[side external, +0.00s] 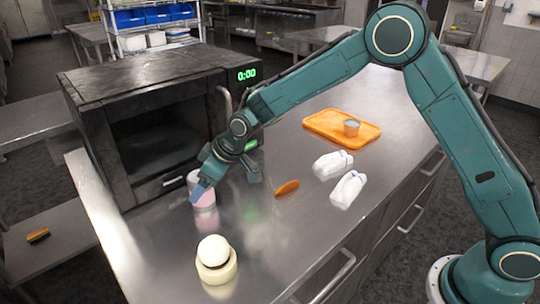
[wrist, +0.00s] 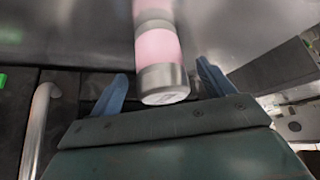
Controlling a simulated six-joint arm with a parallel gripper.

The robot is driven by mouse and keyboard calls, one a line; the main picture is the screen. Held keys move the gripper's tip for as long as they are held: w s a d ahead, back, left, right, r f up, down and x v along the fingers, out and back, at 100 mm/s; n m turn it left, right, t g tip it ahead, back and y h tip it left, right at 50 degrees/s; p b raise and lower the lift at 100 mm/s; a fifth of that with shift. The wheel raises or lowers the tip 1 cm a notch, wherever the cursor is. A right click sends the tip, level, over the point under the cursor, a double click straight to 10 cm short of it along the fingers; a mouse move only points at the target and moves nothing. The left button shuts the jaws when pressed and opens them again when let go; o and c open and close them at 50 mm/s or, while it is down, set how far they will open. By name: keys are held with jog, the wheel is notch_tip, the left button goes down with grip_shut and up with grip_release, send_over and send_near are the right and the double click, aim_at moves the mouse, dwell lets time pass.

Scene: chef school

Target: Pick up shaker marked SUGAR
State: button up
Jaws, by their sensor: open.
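A pink-banded cylinder with a metallic end, likely a shaker (side external: 206,199), stands on the steel counter in front of the microwave. In the wrist view it shows as a pink and grey cylinder (wrist: 159,50), reaching between and beyond the fingers. No SUGAR lettering is readable on it. My gripper (side external: 203,188) is at this cylinder, with a blue finger overlapping it in the side view. In the wrist view the gripper (wrist: 160,77) has its two blue fingers spread, one on each side of the cylinder, with gaps visible. Part of the cylinder is hidden by the finger.
A black microwave (side external: 150,85) with a bar handle stands close behind. A cream round-topped object (side external: 217,262) stands in front. Two white bottles (side external: 332,165) (side external: 348,190) lie to the right, near an orange-brown object (side external: 287,188). An orange tray (side external: 325,122) holds a small cup (side external: 351,128).

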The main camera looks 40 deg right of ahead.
jog(key=shift+x, duration=1.5)
jog(key=c, duration=1.2)
jog(key=shift+o, duration=0.2)
jog(key=shift+r, duration=0.2)
notch_tip(320, 180, up, 20)
jog(key=shift+f, duration=0.15)
